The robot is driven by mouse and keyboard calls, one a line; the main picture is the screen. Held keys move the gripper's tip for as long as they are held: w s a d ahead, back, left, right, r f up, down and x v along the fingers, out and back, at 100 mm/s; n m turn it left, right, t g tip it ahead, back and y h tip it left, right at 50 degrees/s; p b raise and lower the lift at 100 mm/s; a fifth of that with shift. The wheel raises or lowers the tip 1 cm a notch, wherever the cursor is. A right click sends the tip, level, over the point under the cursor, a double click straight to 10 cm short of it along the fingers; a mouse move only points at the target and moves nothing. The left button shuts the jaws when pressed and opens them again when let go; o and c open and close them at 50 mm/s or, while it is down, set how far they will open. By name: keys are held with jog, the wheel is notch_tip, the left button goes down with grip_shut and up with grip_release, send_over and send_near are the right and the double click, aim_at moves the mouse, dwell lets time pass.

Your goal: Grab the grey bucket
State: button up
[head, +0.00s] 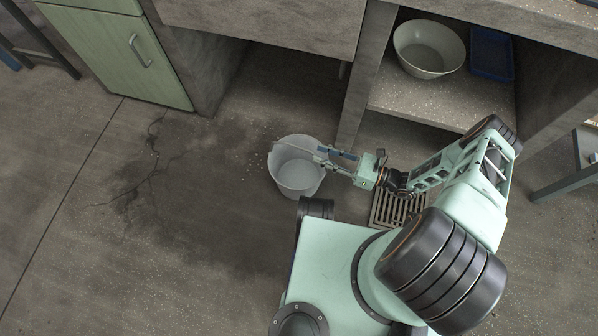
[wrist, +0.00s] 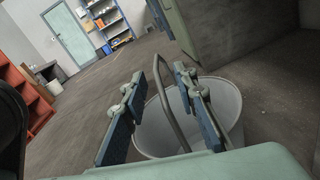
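The grey bucket (head: 297,179) stands upright on the concrete floor in the head view, beside the bench. Its inside looks empty. In the wrist view the bucket (wrist: 230,98) is ahead of and below the fingers. Its thin bail handle (wrist: 166,103) is raised and runs between the two fingers. My gripper (head: 323,156) is at the bucket's right rim in the head view. In the wrist view my gripper (wrist: 169,72) is open, with its blue-padded fingers on either side of the handle and a gap showing. I cannot tell whether either finger touches the handle.
A floor drain grate (head: 394,209) lies right of the bucket. A white basin (head: 428,49) and a blue tray (head: 491,54) sit on the bench's lower shelf. A green cabinet (head: 112,60) stands at the upper left. The stained, cracked floor left of the bucket is free.

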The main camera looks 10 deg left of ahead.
aim_at(298, 147)
jog(key=a, duration=0.2)
jog(key=a+b, duration=0.1)
jog(key=a, duration=0.2)
jog(key=w+a, duration=0.1)
jog(key=a, duration=0.2)
jog(key=shift+a+r, duration=0.1)
jog(key=shift+a, duration=0.1)
jog(key=shift+c, duration=0.5)
grip_shut()
jog(key=shift+r, duration=0.1)
